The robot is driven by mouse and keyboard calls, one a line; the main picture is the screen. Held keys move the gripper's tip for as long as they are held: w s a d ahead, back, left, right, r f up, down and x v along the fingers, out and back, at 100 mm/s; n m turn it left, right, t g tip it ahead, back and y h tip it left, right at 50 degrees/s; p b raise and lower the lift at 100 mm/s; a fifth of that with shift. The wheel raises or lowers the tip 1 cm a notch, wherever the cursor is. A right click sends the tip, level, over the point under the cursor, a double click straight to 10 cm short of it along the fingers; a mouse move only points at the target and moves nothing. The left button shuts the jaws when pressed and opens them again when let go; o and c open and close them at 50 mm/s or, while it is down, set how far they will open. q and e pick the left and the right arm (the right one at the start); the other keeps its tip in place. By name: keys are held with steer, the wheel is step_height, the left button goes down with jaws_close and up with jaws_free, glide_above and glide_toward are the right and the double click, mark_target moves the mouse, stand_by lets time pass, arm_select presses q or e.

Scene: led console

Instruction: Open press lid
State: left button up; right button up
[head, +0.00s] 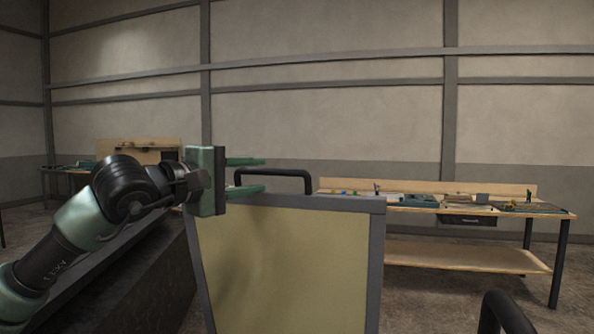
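The press lid (290,265) stands raised, close to upright, in the middle of the head view, with a yellowish panel in a grey frame. A black bar handle (285,172) rises from its top edge. My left gripper (256,175) comes in from the left at the handle's left end. Its two green fingers are apart, one above and one below the level of the bar end. I cannot tell whether they touch the handle. My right gripper is not in view.
A dark block (145,280) lies left of the lid, below my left arm. A workbench (470,205) with tools stands behind at the right, another bench (140,150) at the far left. A black curved bar (503,312) shows at the bottom right.

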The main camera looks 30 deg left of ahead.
mark_target(278, 171)
arm_select(q)
steer(key=shift+w+r+p, duration=0.2)
steer(key=shift+w+p, duration=0.2)
steer(key=shift+w, duration=0.25)
steer(key=w+p, duration=0.1)
steer(key=w, duration=0.1)
steer(key=w+d+p, duration=0.1)
steer(key=w+p, duration=0.1)
steer(key=w, duration=0.1)
steer(key=shift+w+d+f, duration=0.1)
steer(key=shift+w, duration=0.2)
steer(key=shift+w+f, duration=0.1)
steer(key=shift+w, duration=0.25)
steer(key=shift+s, duration=0.15)
jaws_close()
